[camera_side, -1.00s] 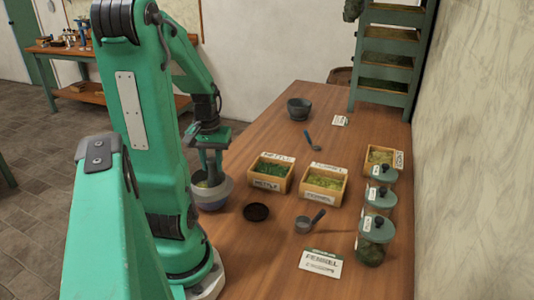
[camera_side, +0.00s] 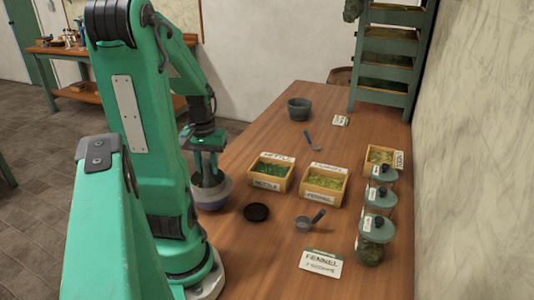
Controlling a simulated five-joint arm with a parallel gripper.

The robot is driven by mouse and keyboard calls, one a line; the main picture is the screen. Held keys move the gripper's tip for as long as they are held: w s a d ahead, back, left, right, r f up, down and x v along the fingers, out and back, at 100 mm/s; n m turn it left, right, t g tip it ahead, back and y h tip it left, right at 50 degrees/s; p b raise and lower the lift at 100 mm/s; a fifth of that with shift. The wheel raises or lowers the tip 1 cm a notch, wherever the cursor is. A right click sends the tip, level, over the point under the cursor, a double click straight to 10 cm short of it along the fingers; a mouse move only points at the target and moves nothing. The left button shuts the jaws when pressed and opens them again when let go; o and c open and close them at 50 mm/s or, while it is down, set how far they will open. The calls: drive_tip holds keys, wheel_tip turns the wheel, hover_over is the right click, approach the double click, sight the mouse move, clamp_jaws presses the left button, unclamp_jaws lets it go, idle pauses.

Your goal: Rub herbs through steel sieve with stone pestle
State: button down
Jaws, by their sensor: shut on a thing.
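My gripper (camera_side: 208,163) points down over a grey steel sieve (camera_side: 226,186), which rests on a bluish bowl (camera_side: 213,204) at the table's left edge. The gripper is shut on a dark grey piece, apparently the stone pestle (camera_side: 209,179), whose lower end is down inside the sieve. Whether the pestle touches the mesh cannot be seen. The herbs in the sieve are mostly hidden by the gripper and pestle. My arm covers the left side of the bowl.
Herb boxes (camera_side: 272,184) (camera_side: 324,198) stand to the right, with a third box (camera_side: 379,155) farther off. Lidded jars (camera_side: 371,252) line the right side. A black disc (camera_side: 256,212), a scoop (camera_side: 303,224) and cards lie nearby. A dark mortar (camera_side: 299,116) stands farther back.

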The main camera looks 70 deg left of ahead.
drive_tip(key=shift+w+a+f, duration=0.1)
drive_tip(key=shift+w+a, duration=0.15)
drive_tip(key=shift+a, duration=0.45)
drive_tip(key=shift+w+a, duration=0.25)
drive_tip(key=shift+a, duration=0.4)
wheel_tip(320, 180, up, 7)
idle(0.5)
drive_tip(key=shift+w, duration=0.1)
drive_tip(key=w+d+m, duration=0.3)
drive_tip(key=w+d, duration=0.1)
drive_tip(key=w, duration=0.5)
drive_tip(key=w+d+m, duration=0.3)
drive_tip(key=w+d, duration=0.2)
drive_tip(key=w, duration=0.3)
drive_tip(key=w+d+m, duration=0.3)
drive_tip(key=w+d, duration=0.2)
drive_tip(key=d, duration=0.3)
drive_tip(key=w+d+m, duration=0.3)
drive_tip(key=w+d, duration=0.2)
drive_tip(key=d, duration=0.3)
drive_tip(key=shift+d, duration=0.4)
